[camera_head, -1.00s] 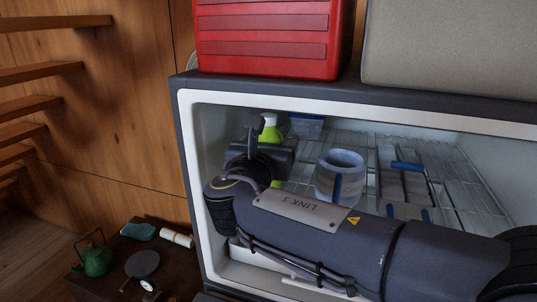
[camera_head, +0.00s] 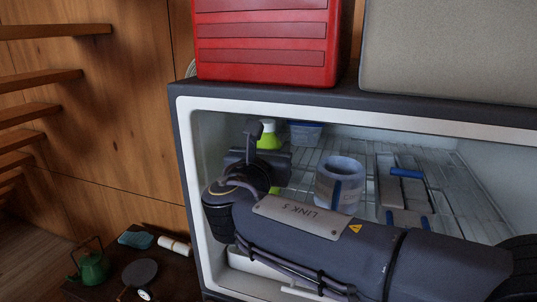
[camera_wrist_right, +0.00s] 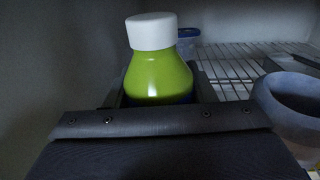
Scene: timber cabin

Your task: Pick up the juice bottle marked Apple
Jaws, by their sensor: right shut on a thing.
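A green juice bottle with a white cap (camera_wrist_right: 158,78) stands upright between the fingers of my right gripper (camera_wrist_right: 162,98) in the right wrist view. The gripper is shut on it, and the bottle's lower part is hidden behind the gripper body. In the head view the bottle (camera_head: 269,138) shows at the back left of the fridge, partly covered by my right gripper (camera_head: 262,155). No label marking can be read. My right arm reaches into the fridge from the right. My left gripper is not in view.
A red case (camera_head: 262,40) sits on the fridge top (camera_head: 345,88).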

